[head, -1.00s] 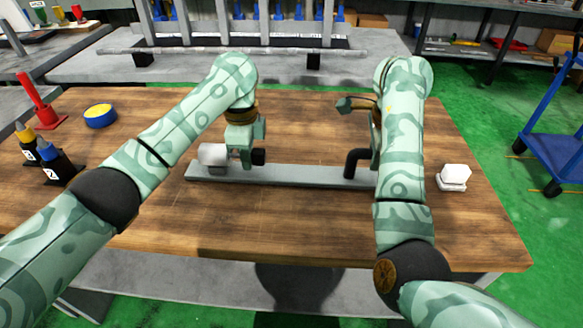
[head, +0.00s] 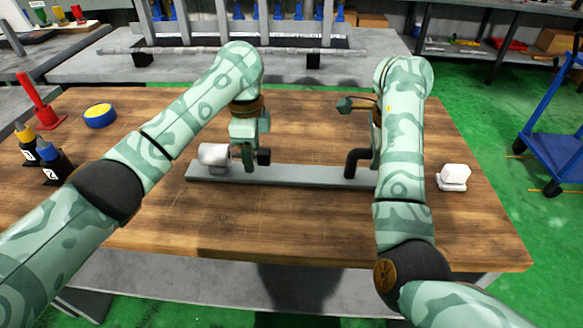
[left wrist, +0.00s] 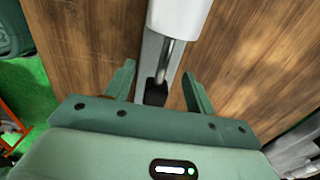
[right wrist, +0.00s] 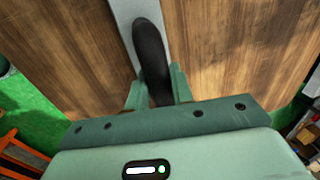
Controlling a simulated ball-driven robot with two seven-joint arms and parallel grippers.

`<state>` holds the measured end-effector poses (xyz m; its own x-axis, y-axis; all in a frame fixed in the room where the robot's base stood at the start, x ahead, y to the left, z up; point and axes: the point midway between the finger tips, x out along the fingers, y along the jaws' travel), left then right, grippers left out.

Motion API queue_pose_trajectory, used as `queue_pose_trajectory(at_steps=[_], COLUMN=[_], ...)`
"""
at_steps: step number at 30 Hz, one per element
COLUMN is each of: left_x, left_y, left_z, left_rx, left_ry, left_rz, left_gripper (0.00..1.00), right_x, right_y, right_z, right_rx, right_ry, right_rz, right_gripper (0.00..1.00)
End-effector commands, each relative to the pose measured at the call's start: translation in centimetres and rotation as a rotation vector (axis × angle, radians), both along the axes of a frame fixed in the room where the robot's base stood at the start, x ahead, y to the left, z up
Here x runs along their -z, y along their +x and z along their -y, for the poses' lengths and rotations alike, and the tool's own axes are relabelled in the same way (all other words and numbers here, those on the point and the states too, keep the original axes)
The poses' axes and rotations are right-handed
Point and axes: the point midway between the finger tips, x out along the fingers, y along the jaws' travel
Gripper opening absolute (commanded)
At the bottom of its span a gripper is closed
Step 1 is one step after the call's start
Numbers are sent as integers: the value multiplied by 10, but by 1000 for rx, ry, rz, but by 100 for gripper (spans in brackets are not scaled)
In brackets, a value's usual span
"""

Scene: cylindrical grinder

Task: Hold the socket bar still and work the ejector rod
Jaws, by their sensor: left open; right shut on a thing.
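The grey socket bar (head: 310,175) lies flat along the table. A white cylinder (head: 214,155) sits on its left end, and a black bent handle (head: 353,162) rises near its right end. The ejector rod (left wrist: 166,60) is a thin metal rod coming out of the cylinder, with a black knob (head: 264,156) at its end. My left gripper (left wrist: 160,80) is open, with its fingers apart on either side of the knob. My right gripper (right wrist: 156,85) is shut on the black handle; in the head view my right arm mostly hides it.
A white block-shaped item (head: 453,177) stands at the table's right. A blue and yellow round tin (head: 100,115), a red stand (head: 42,108) and numbered bottles (head: 55,160) are at the left. The wooden table (head: 290,220) is clear in front of the bar.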

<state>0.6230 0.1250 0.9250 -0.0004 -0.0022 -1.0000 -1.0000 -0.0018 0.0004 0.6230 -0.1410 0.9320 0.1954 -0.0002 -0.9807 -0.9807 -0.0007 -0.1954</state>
Motion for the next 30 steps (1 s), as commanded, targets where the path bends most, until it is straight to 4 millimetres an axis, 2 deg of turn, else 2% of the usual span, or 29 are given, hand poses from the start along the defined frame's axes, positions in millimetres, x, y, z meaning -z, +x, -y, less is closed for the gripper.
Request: queue_pose_trajectory(at_steps=[13,18,24,25,27,30], left_x=[-54,-63,-63,-63,-63,-63], left_y=[1,0,0,0,0,0], left_z=[-1,-1,-1,-1,-1,-1], left_rx=[0,0,0,0,0,0], left_ry=[3,2,2,2,2,2], left_rz=[3,1,0,0,1,1], left_gripper=[55,55,55,55,55,55], right_x=[1,1,1,1,1,0], right_y=[0,0,0,0,0,0], right_z=[1,1,1,1,1,1], right_rx=[1,1,1,1,1,0], right_ry=[-2,-2,-1,-1,-1,-1], right_rz=[-1,-1,-1,-1,-1,-1], right_gripper=[0,0,0,29,48,48])
